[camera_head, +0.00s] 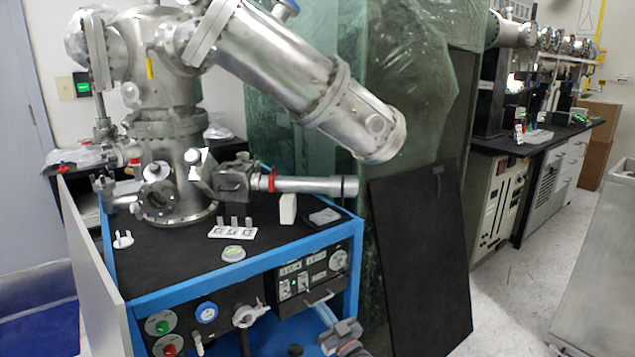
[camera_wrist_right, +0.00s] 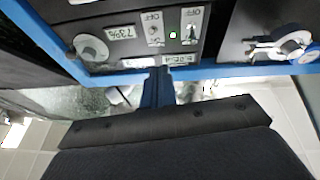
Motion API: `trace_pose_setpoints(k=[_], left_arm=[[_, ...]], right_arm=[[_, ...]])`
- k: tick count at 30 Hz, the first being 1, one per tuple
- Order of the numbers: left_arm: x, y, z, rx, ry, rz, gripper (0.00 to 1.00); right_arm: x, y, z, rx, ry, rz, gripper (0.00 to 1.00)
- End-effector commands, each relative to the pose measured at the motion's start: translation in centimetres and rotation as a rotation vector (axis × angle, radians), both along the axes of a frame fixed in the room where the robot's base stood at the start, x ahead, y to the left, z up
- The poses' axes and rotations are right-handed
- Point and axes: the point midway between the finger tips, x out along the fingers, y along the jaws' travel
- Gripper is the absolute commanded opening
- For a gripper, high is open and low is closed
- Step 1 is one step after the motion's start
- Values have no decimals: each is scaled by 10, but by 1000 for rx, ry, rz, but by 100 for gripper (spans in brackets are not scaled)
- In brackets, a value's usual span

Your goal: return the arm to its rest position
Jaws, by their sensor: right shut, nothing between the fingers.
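My right gripper (camera_head: 338,335) is low at the bottom edge of the head view, in front of the blue-framed cart's lower right side. It is grey, small in the picture, and shut with nothing held. Most of my right arm is outside the frame. My left gripper and left arm are in neither view.
The blue-framed cart (camera_head: 235,281) carries steel vacuum equipment (camera_head: 275,60) and a front control panel (camera_wrist_right: 175,30).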

Motion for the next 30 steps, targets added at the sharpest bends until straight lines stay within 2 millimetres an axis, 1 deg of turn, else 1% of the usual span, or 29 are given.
trace_pose_setpoints(k=[1,3,4,8,13,17,18,23,26,30], left_arm=[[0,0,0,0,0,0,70],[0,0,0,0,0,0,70],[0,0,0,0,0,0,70],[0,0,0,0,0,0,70],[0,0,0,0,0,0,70],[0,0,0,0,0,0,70],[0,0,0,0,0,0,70],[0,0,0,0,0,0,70],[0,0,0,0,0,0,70],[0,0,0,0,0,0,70]], right_arm=[[-3,2,15,-9,-19,-8,0],[-13,3,30,-24,-36,-25,0],[-19,4,33,-29,-39,-31,0],[-40,4,39,-39,-40,-55,0],[-72,2,37,-39,-22,-83,0],[-102,-2,27,-26,11,-105,0],[-113,-4,23,-20,22,-112,0],[-156,-12,3,8,81,-140,0],[-182,-17,-13,27,120,-157,0],[-219,-23,-41,47,189,-180,0]])
